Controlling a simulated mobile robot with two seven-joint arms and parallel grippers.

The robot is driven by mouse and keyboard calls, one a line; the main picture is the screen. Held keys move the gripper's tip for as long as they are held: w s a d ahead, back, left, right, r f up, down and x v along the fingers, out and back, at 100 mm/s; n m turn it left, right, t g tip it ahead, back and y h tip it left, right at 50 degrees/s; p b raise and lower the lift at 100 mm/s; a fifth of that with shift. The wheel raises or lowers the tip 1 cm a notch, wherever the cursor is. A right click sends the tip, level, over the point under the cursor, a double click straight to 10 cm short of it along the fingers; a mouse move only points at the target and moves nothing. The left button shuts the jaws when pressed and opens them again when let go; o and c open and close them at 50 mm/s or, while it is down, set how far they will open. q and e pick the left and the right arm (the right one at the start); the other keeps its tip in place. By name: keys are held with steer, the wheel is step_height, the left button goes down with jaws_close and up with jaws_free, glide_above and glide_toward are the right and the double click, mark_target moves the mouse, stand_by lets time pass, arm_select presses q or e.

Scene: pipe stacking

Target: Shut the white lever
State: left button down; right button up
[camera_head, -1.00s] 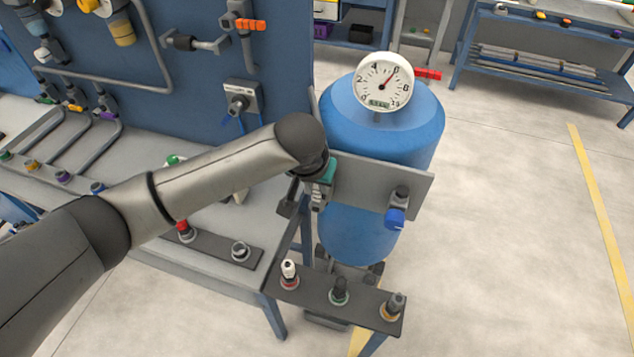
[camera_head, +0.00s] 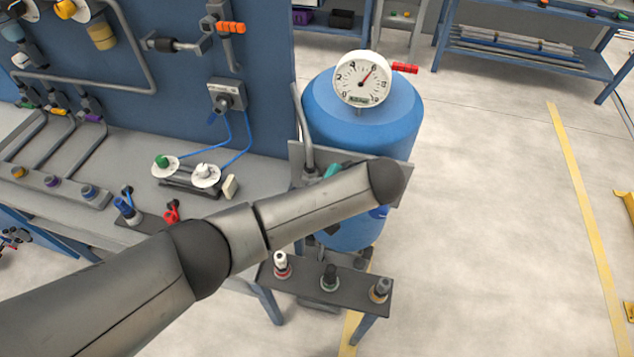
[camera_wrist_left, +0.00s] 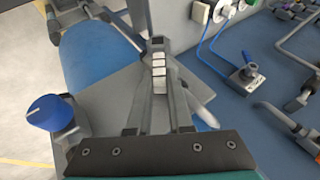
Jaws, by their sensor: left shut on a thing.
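In the left wrist view my left gripper (camera_wrist_left: 158,72) is shut, with its two dark fingers close together at the grey valve plate (camera_wrist_left: 105,112). A pale tapered piece, which looks like the white lever (camera_wrist_left: 207,114), juts out past the right-hand finger; the rest of it is hidden by the gripper. My right gripper is not in view.
The blue tank (camera_head: 345,115) with a round gauge (camera_head: 362,78) stands behind the plate. A blue valve knob (camera_wrist_left: 50,112) is on the plate. A low stand (camera_head: 345,290) with three valve fittings is in front. The bench (camera_head: 120,205) is left; open floor is right.

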arm_select(q)
steer(key=shift+d+f+y, duration=0.1)
steer(key=shift+d+y, duration=0.05)
steer(key=shift+y, duration=0.15)
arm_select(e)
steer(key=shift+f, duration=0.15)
arm_select(q)
steer(key=c, duration=0.8)
jaws_free()
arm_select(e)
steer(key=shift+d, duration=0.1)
